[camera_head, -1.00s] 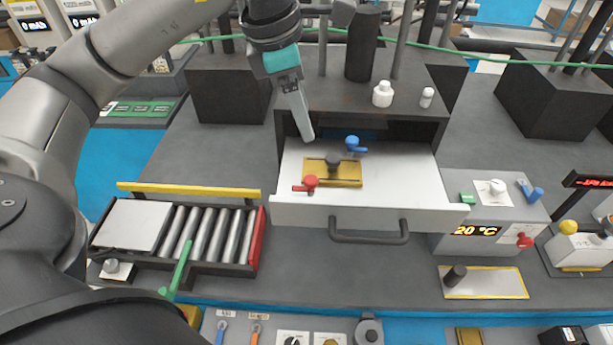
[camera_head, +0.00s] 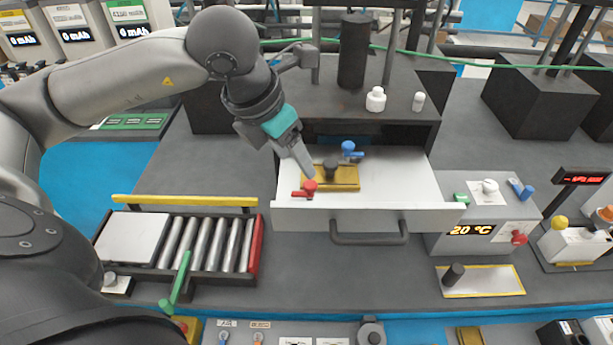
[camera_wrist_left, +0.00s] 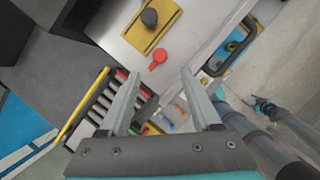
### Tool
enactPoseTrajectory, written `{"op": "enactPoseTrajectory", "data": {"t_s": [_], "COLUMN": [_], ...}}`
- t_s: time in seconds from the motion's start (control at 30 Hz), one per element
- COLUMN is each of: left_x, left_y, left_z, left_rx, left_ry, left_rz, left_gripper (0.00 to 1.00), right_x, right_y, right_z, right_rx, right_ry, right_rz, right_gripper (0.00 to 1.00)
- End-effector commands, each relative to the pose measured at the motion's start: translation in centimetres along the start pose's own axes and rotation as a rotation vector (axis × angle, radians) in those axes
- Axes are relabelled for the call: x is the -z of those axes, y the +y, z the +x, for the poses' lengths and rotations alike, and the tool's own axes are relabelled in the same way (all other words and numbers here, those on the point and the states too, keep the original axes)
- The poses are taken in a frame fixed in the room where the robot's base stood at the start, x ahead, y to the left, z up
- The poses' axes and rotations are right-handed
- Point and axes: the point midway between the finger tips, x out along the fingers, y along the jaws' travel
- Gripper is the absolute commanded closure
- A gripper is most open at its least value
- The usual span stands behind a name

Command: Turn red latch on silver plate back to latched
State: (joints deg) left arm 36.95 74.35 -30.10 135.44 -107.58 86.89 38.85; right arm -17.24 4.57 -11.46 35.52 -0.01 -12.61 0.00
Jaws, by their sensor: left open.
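The red latch (camera_head: 308,187) sits at the front left of the open drawer's silver surface (camera_head: 400,185), beside a brass plate (camera_head: 345,184) with a black knob. Its handle points left in the head view. A blue latch (camera_head: 350,149) is behind the plate. My left gripper (camera_head: 307,172) comes down from the upper left, its fingers close to the red latch. In the left wrist view the fingers (camera_wrist_left: 160,74) are spread apart and empty, and the red latch (camera_wrist_left: 158,57) shows just beyond, between the tips. Contact cannot be told.
A drawer handle (camera_head: 368,238) sticks out at the front. A roller tray (camera_head: 255,242) with a yellow bar and green lever is at the left. A temperature box (camera_head: 480,240) stands at the right. White bottles (camera_head: 376,99) stand above the drawer.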

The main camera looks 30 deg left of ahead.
Motion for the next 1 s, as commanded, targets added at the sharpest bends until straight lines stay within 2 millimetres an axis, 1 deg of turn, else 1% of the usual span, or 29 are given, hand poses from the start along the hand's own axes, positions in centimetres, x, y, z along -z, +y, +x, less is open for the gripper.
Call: {"op": "enactPoseTrajectory", "data": {"t_s": [0.03,0.2,0.3,0.4,0.57,0.8,0.83,0.87,1.0], "left_x": [0.1,0.0,0.0,0.0,0.0,0.0,0.0,0.0,0.0], "left_y": [-0.1,-0.1,-0.1,0.0,0.0,0.0,0.0,0.0,0.0], "left_z": [1.2,4.6,6.1,7.2,8.0,8.1,8.1,8.1,8.1], "left_rx": [0.004,0.004,0.002,0.001,-0.001,-0.001,-0.001,-0.001,-0.001], "left_ry": [0.005,0.004,0.002,0.001,-0.001,0.0,0.0,0.0,0.0], "left_rz": [-0.001,-0.001,0.0,-0.001,0.002,0.002,0.002,0.002,0.002], "left_gripper": [0.36,0.36,0.36,0.36,0.36,0.36,0.37,0.4,0.56], "right_x": [0.0,0.1,0.1,0.1,0.1,0.1,0.2,0.2,0.2], "right_y": [0.0,0.0,0.0,0.0,0.0,0.0,0.0,0.0,0.0], "right_z": [-0.2,-0.6,-0.7,-0.8,-0.9,-0.9,-0.9,-0.9,-0.9], "right_rx": [0.0,0.0,0.0,0.0,0.0,0.0,0.0,0.0,0.0], "right_ry": [0.0,0.001,0.001,0.001,0.001,0.001,0.001,0.001,0.001], "right_rz": [0.0,0.0,0.0,0.0,0.0,0.0,0.0,0.0,0.0], "right_gripper": [0.36,0.36,0.36,0.36,0.36,0.36,0.36,0.36,0.36]}}
